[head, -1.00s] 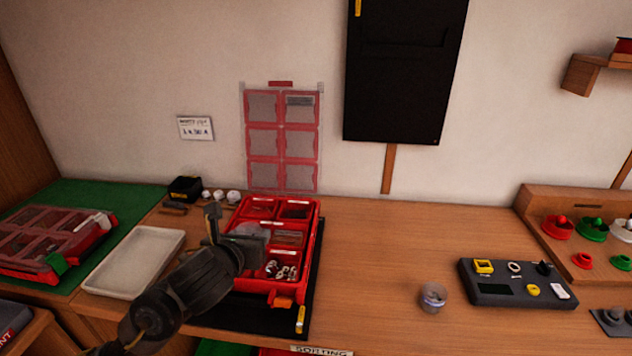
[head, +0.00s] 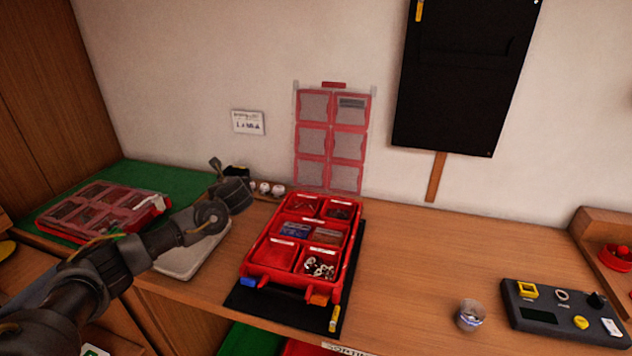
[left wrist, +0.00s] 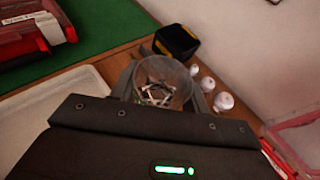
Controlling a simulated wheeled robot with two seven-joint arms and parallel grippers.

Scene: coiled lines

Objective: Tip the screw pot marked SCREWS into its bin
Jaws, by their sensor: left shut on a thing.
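My left gripper (head: 222,176) is raised beyond the back end of the white tray, left of the red case (head: 250,268). In the left wrist view the left gripper (left wrist: 163,88) is shut on a clear round pot (left wrist: 165,82) with thin metal pieces inside. Its marking does not show, and the gripper hides the pot in the head view. The case is open. Its front-left bin (head: 272,254) looks empty, its front-right bin holds silver pieces (head: 320,268), and the others hold blue, brown or dark contents. The bin labels are too small to read. My right gripper is out of view.
A white tray (head: 190,260) lies left of the case. A closed organiser (head: 105,208) sits on the green mat (head: 165,180). White knobs (head: 265,188) stand behind. Another clear pot (head: 469,316) and a dark device (head: 545,328) are at the right, with clear bench between.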

